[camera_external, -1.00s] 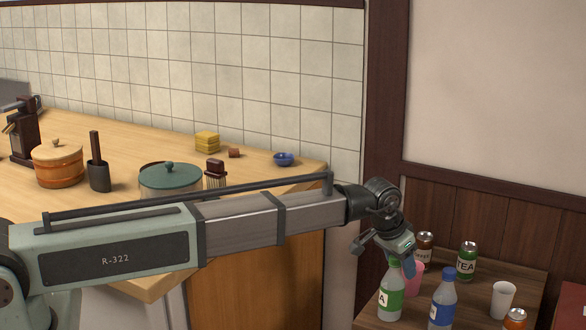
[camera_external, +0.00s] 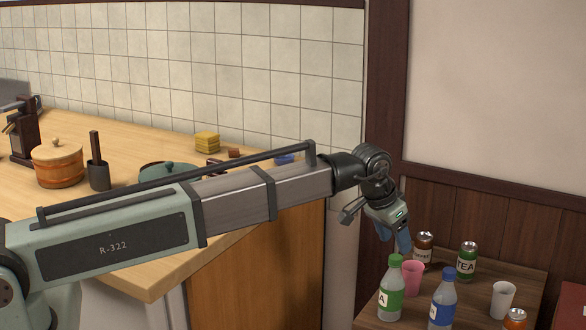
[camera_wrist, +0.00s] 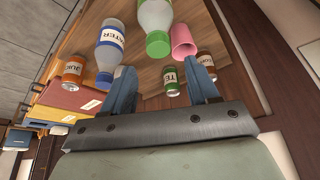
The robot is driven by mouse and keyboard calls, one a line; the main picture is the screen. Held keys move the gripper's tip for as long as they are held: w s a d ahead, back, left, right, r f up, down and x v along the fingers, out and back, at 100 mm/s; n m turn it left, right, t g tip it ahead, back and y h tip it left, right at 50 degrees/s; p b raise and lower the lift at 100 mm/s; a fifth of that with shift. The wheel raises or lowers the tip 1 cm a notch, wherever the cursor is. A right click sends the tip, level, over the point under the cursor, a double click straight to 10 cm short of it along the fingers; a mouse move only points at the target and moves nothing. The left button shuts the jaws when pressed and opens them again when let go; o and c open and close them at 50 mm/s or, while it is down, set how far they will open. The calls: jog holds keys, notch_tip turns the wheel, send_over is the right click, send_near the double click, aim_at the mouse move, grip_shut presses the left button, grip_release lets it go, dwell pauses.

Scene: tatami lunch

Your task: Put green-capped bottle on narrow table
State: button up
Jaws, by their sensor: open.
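The green-capped bottle (camera_external: 391,292) stands upright on a small wooden table (camera_external: 530,275) at the lower right of the external view. In the wrist view, the bottle (camera_wrist: 154,16) shows near the top middle with its green cap toward me. My gripper (camera_external: 394,238) is open and empty, just above and behind the bottle's cap in the external picture. In the wrist view, the blue fingers of my gripper (camera_wrist: 164,75) are spread apart, with the cap in the gap between them but farther off. I cannot tell whether this small table is the narrow table.
Close around the bottle stand a blue-capped bottle (camera_external: 443,302), a pink cup (camera_external: 412,279), a brown coffee can (camera_external: 424,247) and a green tea can (camera_external: 468,261). A white cup (camera_external: 503,300) and an orange can (camera_external: 515,319) stand farther right. A wooden counter (camera_external: 95,250) is at left.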

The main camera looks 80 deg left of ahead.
jog(key=shift+v, duration=1.8)
jog(key=s+d+f+m+g, duration=0.15)
jog(key=s+d+f, duration=0.25)
jog(key=s+f, duration=0.5)
jog(key=s+d+f+g+h, duration=0.1)
jog(key=s+d+f+g, duration=0.15)
jog(key=s+f, duration=0.7)
jog(key=s+d+f+g, duration=0.1)
jog(key=s+d+f, duration=0.25)
jog(key=f, duration=1.05)
jog(key=s+d+f+g, duration=0.2)
jog(key=s+f, duration=0.2)
jog(key=s, duration=0.7)
jog(key=s+d+f+m+g, duration=0.1)
jog(key=s+f, duration=0.4)
jog(key=s, duration=0.6)
jog(key=s+d+f+g, duration=0.3)
jog(key=s+f, duration=0.1)
jog(key=s, duration=0.8)
jog(key=shift+d+f+m, duration=0.25)
jog(key=shift+f+m, duration=0.1)
jog(key=shift+f, duration=0.05)
